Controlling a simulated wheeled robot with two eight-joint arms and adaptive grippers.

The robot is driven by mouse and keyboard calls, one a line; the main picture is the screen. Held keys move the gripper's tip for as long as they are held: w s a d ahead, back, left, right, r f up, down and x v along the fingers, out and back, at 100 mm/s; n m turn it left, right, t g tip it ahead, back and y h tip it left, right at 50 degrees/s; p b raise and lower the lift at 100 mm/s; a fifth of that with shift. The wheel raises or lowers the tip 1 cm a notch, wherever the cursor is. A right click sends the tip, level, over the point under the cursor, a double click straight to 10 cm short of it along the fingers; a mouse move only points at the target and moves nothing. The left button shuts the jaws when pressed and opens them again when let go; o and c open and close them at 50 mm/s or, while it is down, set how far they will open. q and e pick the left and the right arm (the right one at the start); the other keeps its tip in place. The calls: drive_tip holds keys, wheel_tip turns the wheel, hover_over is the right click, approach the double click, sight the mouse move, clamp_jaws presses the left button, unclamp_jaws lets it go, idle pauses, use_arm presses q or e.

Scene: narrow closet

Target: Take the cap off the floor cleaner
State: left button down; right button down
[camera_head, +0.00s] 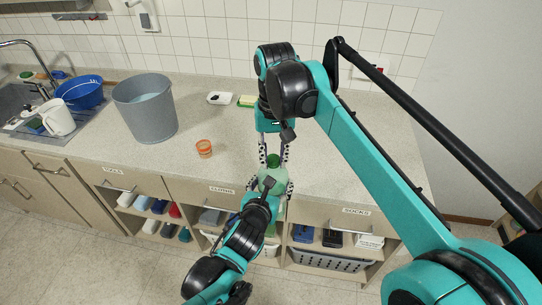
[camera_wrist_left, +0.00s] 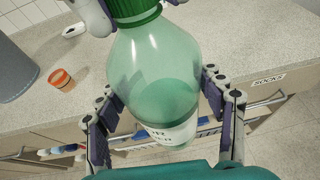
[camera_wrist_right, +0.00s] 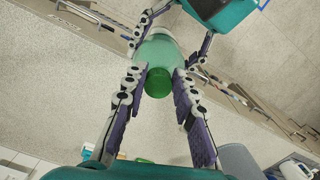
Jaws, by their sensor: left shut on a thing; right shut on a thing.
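The floor cleaner is a translucent green bottle with a pale label. It (camera_head: 268,184) is held in front of the counter edge in the head view and fills the middle of the left wrist view (camera_wrist_left: 158,75). Its dark green cap (camera_head: 273,160) sits on the neck; it also shows in the right wrist view (camera_wrist_right: 158,83). My left gripper (camera_wrist_left: 162,100) is shut on the bottle body, one finger on each side. My right gripper (camera_wrist_right: 160,76) comes from the counter side, its fingers shut at the cap; their exact contact is partly hidden.
A sink with a blue tub (camera_head: 82,95) and white jug (camera_head: 58,118) is left. Open shelves with baskets (camera_head: 325,261) lie below.

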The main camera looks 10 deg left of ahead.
drive_tip(key=n, duration=0.7)
drive_tip(key=shift+w+d, duration=0.3)
drive_tip(key=shift+d, duration=0.05)
drive_tip(key=n, duration=0.7)
drive_tip(key=shift+w, duration=0.35)
drive_tip(key=n, duration=0.7)
drive_tip(key=shift+w+n, duration=0.3)
drive_tip(key=n, duration=0.6)
drive_tip(key=shift+w+a+n, duration=0.15)
drive_tip(key=shift+a+n, duration=0.15)
drive_tip(key=shift+r, duration=0.3)
drive_tip(key=shift+r, duration=0.85)
